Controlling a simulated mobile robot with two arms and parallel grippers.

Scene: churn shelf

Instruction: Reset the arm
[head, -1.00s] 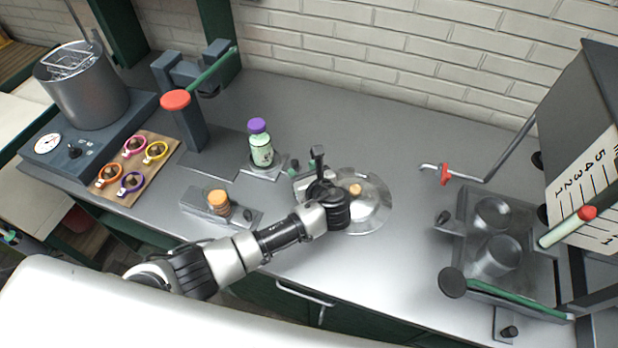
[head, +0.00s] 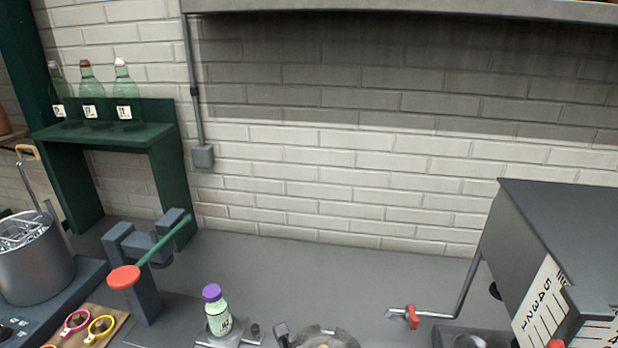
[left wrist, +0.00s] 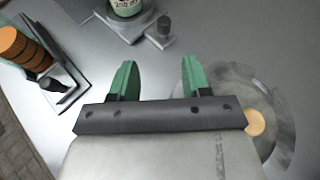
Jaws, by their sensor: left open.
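My left gripper (left wrist: 157,72) shows in the left wrist view with its two green fingers apart and nothing between them. It is above the grey counter, beside a round metal lid (left wrist: 282,105) with a wooden knob (left wrist: 254,122). The lid's upper part also shows at the bottom of the head view (head: 325,337). In the head view the left arm is almost wholly below the picture's edge. My right gripper is in neither view.
A purple-capped bottle (head: 218,312) stands on a small base.

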